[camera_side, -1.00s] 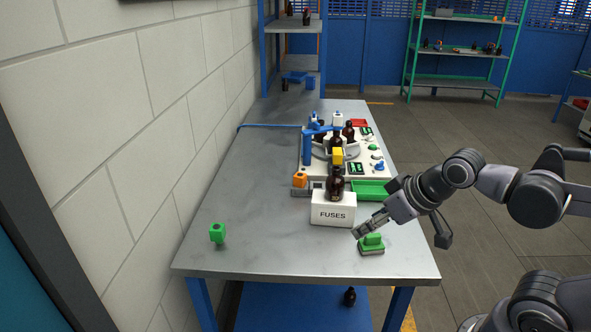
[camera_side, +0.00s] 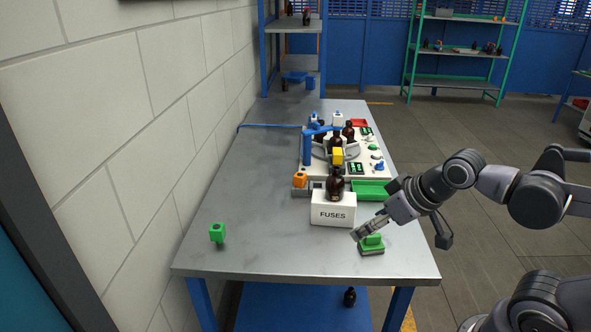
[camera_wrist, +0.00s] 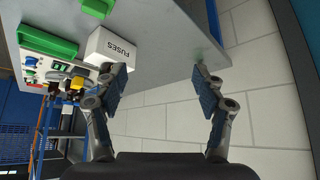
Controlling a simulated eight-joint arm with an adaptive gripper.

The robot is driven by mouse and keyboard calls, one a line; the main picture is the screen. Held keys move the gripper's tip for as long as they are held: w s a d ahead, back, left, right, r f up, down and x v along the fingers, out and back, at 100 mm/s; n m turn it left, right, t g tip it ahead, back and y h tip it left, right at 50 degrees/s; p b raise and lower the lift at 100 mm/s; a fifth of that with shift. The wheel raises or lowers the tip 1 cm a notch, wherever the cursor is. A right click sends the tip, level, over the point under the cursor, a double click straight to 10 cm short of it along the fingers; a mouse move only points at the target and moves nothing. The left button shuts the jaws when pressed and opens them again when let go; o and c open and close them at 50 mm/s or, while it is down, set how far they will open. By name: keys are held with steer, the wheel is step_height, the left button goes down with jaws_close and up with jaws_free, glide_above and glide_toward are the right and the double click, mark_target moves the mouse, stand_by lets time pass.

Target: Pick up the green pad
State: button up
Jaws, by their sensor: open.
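The green pad (camera_side: 372,243) is a green block with a raised grip on a darker base. It lies on the metal table near its front right, just right of and in front of the white FUSES box. In the wrist view the green pad (camera_wrist: 97,7) is cut off by the top edge. My gripper (camera_side: 357,234) is beside and slightly above the pad in the side view; whether it touches is unclear. In the wrist view my gripper (camera_wrist: 163,80) has its two fingers apart with nothing between them, and the pad is outside them.
The FUSES box (camera_side: 333,210) stands close behind the pad, with a dark bottle (camera_side: 335,184) at it. A green tray (camera_side: 370,190) and a crowded white board (camera_side: 371,170) lie beyond. The left table surface (camera_side: 255,175) is mostly clear.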

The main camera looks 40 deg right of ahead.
steer(key=d+n, duration=0.1)
steer(key=n+g, duration=0.7)
steer(key=n, duration=0.3)
glide_toward(373, 235)
steer(key=shift+s+a+f, duration=0.1)
steer(key=shift+a, duration=0.2)
steer(key=shift+d+f, duration=0.2)
steer(key=shift+f, duration=0.25)
steer(key=shift+d+f, duration=0.1)
steer(key=shift+f, duration=5)
steer(key=c, duration=1.3)
